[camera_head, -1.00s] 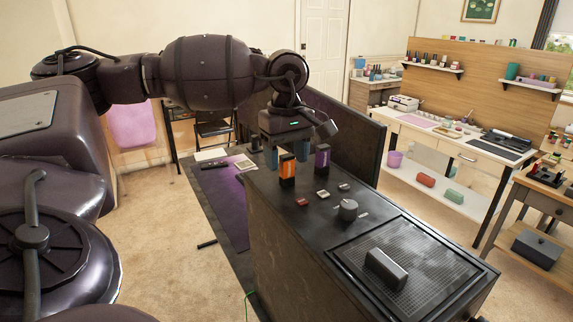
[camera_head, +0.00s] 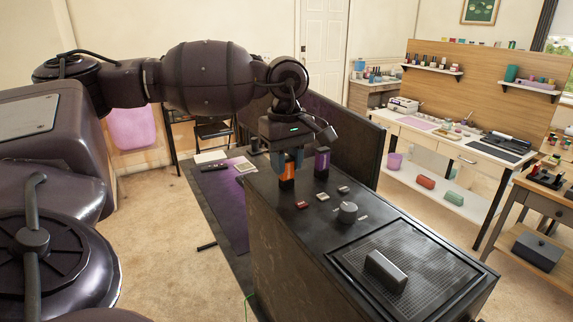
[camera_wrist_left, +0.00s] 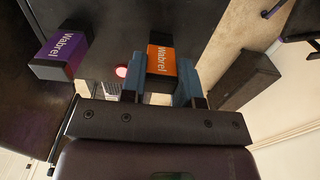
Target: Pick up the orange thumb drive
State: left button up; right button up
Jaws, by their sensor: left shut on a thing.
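The orange thumb drive (camera_head: 287,171) stands upright on the black desk top (camera_head: 265,200), near its far left corner. It is orange with a black end and also shows in the left wrist view (camera_wrist_left: 161,61), with lettering on its face. My left gripper (camera_head: 288,159) reaches down from above and is shut on the orange drive, with one blue-grey finger on each side of it. In the left wrist view the fingers (camera_wrist_left: 161,82) flank the drive. My right gripper is in neither view.
A purple thumb drive (camera_head: 322,162) stands close beside, to the right; it also shows in the left wrist view (camera_wrist_left: 63,52). Small items and a grey knob (camera_head: 348,212) lie nearer. A dark panel (camera_head: 345,130) rises behind. A silver block (camera_head: 386,270) sits on the mesh panel (camera_head: 430,262).

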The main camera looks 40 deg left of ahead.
aim_at(287, 157)
pick_arm(q)
jog(key=shift+r, duration=0.45)
notch_tip(287, 157, up, 21)
jog(key=p, duration=0.3)
jog(key=shift+r, duration=0.2)
jog(key=shift+r+p, duration=0.8)
jog(key=shift+r, duration=0.3)
